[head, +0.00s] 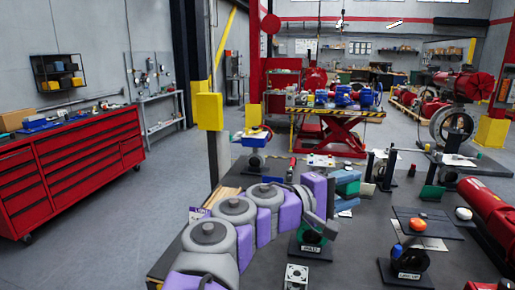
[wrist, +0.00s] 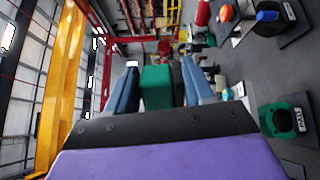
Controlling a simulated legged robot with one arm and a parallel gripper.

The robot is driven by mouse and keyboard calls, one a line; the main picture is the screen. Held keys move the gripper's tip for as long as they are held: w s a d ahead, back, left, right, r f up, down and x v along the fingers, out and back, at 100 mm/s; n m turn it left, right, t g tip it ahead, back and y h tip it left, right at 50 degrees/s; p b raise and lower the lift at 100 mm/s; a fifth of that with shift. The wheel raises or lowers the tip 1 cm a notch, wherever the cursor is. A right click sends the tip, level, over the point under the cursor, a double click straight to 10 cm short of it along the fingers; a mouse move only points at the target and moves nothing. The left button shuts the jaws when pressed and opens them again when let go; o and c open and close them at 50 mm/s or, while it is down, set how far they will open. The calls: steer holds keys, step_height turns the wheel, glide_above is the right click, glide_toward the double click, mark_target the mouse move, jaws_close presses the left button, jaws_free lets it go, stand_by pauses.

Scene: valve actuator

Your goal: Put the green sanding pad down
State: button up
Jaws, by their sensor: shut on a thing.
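My gripper (head: 349,187) reaches out over the dark workbench (head: 356,262) in the head view. Its two blue fingers are shut on the green sanding pad (wrist: 157,88), one on each side of it. In the head view the pad shows as a small teal-green patch between the fingers. The pad appears held above the bench top. Its far side and underside are hidden.
A black stand with a green ring (head: 312,236) is below and left of my gripper. To the right are a dark plate with an orange item (head: 417,225), a stand with a blue-topped part (head: 408,262), an upright green piece (head: 432,194) and a red cylinder (head: 490,207).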

steer(key=shift+w+a+r+b, duration=0.2)
steer(key=shift+w+a+r, duration=0.1)
steer(key=shift+a, duration=0.2)
steer(key=shift+w+a+r+b, duration=0.2)
steer(key=shift+a+r, duration=0.1)
steer(key=shift+a, duration=0.15)
steer(key=shift+a, duration=0.25)
steer(key=shift+s+d+f+p, duration=0.4)
steer(key=shift+s+d, duration=0.1)
steer(key=shift+d, duration=0.25)
steer(key=shift+s+d+f+p, duration=0.35)
steer(key=shift+s+d+p, duration=0.15)
steer(key=shift+d, duration=0.25)
steer(key=shift+s+d+f+p, duration=0.35)
steer(key=shift+s+d, duration=0.2)
steer(key=shift+d, duration=0.2)
